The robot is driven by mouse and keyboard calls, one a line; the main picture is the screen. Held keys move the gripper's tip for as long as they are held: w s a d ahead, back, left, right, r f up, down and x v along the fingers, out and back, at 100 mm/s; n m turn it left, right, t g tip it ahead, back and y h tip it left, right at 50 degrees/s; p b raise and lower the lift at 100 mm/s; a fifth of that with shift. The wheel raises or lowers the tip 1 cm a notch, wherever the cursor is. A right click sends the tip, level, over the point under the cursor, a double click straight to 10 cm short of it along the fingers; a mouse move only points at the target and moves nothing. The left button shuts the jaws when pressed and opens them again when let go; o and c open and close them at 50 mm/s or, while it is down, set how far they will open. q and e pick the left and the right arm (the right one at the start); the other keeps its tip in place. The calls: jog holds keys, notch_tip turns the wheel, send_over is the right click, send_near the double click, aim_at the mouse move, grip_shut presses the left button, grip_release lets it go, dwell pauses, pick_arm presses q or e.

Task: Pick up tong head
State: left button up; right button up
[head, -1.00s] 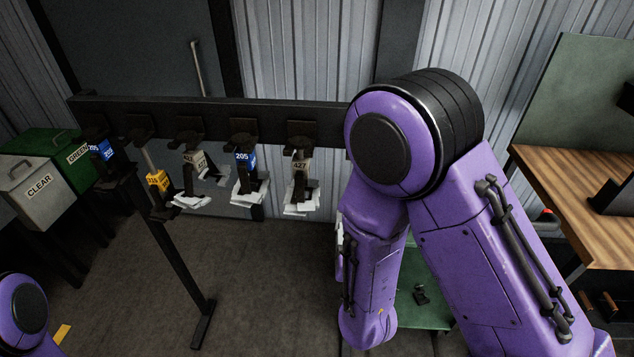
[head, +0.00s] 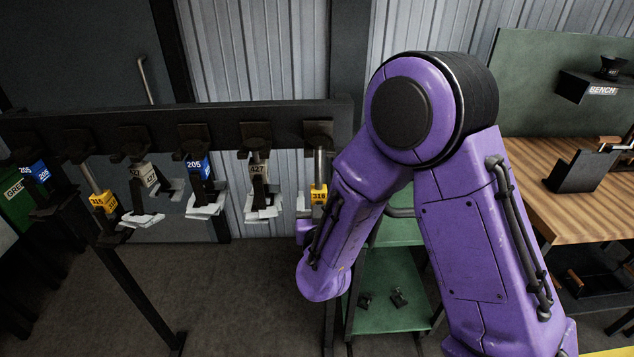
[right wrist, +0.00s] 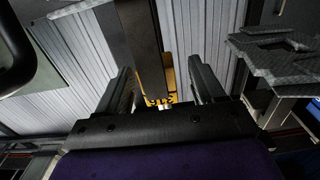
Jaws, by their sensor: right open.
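Several tong heads with number tags hang in a row from a dark rack bar. The yellow-tagged 316 head (head: 319,193) hangs at the right end, close to my right forearm. To its left hang a grey-tagged 427 head (head: 258,170), a blue-tagged 205 head (head: 197,168) and another 427 head (head: 146,176). My right gripper (right wrist: 162,85) is open in the right wrist view. A yellow-tagged part (right wrist: 169,75) shows between its fingers, with no grip on it. In the head view my right forearm mostly hides that gripper. My left gripper is out of view.
The rack bar (head: 90,127) runs across the left half. A green shelf (head: 385,290) with small dark items stands below my right arm. A wooden bench (head: 540,205) with dark fixtures is at right. Floor below the rack is clear.

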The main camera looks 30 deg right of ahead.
jog(key=shift+x, duration=0.85)
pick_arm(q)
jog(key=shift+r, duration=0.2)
pick_arm(e)
jog(key=shift+s, duration=0.15)
jog(key=shift+c, duration=0.3)
grip_shut()
jog(key=shift+r, duration=0.1)
